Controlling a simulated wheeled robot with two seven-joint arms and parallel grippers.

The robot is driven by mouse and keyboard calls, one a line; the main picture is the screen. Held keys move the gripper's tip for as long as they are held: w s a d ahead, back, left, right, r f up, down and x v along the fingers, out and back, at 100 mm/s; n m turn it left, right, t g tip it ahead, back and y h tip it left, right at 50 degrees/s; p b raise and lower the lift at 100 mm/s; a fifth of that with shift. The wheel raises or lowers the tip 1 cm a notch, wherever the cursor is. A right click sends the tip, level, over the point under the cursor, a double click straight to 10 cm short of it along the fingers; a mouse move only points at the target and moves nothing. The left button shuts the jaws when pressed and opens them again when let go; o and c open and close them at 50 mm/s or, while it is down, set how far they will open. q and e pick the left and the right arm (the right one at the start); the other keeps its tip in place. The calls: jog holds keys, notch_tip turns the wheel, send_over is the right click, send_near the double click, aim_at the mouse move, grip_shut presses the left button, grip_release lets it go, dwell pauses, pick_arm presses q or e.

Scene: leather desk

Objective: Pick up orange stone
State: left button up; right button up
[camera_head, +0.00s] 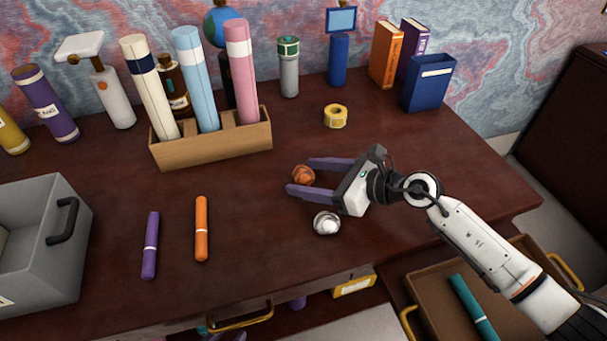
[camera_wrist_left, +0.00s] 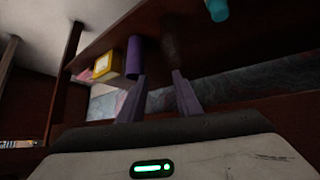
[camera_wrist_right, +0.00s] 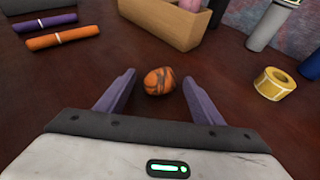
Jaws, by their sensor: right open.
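The orange stone (camera_head: 303,176) is a small, rounded lump with dark streaks, lying on the dark red-brown desk. It also shows in the right wrist view (camera_wrist_right: 159,81), close to the line between the fingertips. My right gripper (camera_head: 299,175) is open, with one purple finger on each side of the stone. In the right wrist view, gaps show between the stone and both fingers (camera_wrist_right: 160,78). My left gripper (camera_wrist_left: 160,75) is outside the head view; its own wrist view shows its fingers apart with nothing held between them.
A small silver-rimmed round object (camera_head: 327,223) sits just in front of my right gripper. A yellow tape roll (camera_head: 335,116) and a wooden holder (camera_head: 212,145) with tubes stand behind. Orange (camera_head: 201,229) and purple (camera_head: 150,245) markers lie left. An open drawer (camera_head: 430,290) is front right.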

jog(key=shift+c, duration=0.4)
jog(key=c, duration=1.1)
jog(key=shift+r, duration=0.15)
